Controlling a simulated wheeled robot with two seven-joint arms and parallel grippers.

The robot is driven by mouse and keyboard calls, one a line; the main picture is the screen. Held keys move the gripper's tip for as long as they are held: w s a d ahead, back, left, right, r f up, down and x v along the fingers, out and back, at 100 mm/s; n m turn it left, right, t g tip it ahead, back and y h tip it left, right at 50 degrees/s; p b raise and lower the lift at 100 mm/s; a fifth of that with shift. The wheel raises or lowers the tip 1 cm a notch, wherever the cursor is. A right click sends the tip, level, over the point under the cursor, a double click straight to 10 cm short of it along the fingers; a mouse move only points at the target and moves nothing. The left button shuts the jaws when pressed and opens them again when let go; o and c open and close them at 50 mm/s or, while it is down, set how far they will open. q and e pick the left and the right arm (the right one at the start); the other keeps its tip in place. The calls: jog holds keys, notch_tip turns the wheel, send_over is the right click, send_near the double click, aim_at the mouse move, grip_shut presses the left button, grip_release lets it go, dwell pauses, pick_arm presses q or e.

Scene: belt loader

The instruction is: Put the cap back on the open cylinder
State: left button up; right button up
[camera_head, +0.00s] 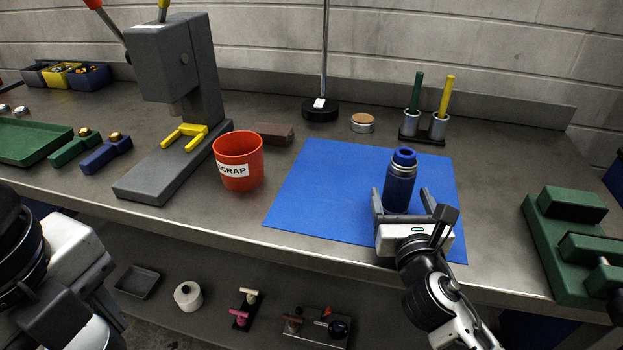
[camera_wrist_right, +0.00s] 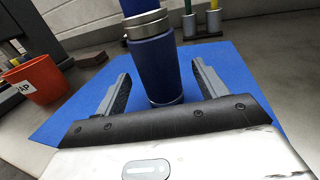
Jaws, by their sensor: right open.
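A dark blue cylinder (camera_head: 398,190) stands upright on the blue mat (camera_head: 320,188), with steel bands near its top. A brighter blue ring-shaped piece (camera_head: 404,156) sits on top of the bands; its middle looks dark, and I cannot tell whether it is the cap. The cylinder also shows in the right wrist view (camera_wrist_right: 158,68), its top cut off. My right gripper (camera_head: 403,193) is open, its fingers low on either side of the cylinder, with gaps visible in the wrist view (camera_wrist_right: 160,85). My left gripper (camera_head: 62,312) is partly in view at lower left; its fingers are unclear.
A red scrap bin (camera_head: 238,160) and a grey press (camera_head: 180,75) stand left of the mat. Behind it are a round tan-topped tin (camera_head: 362,123), a pole base (camera_head: 320,110) and a holder with two sticks (camera_head: 422,130). A green fixture (camera_head: 570,240) is at right.

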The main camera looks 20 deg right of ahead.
aim_at(396, 181)
jog(key=shift+p+x, duration=0.3)
jog(key=shift+x, duration=2.3)
jog(key=shift+a, duration=0.1)
jog(key=c, duration=1.5)
jog(key=shift+r, duration=0.15)
jog(key=shift+c, duration=0.2)
